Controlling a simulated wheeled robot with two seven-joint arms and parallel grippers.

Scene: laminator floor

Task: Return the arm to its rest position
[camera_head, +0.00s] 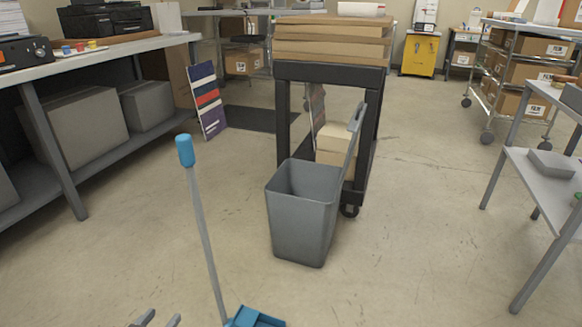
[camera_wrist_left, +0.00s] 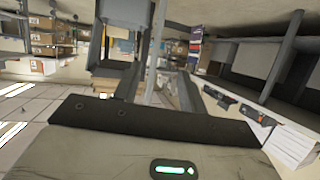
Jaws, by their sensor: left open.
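My left gripper (camera_head: 157,320) shows only as two grey fingertips at the bottom edge of the head view. The tips stand apart with nothing between them. The rest of that arm is out of the frame. In the left wrist view a dark bar and a pale housing of my own wrist fill the lower part, and no held object shows there. My right gripper is not in view.
A long-handled blue dustpan (camera_head: 255,318) stands just right of my left gripper. A grey bin (camera_head: 302,215) stands before a black cart (camera_head: 283,120) stacked with cardboard. A workbench (camera_head: 110,58) is at left, a grey table (camera_head: 540,180) at right.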

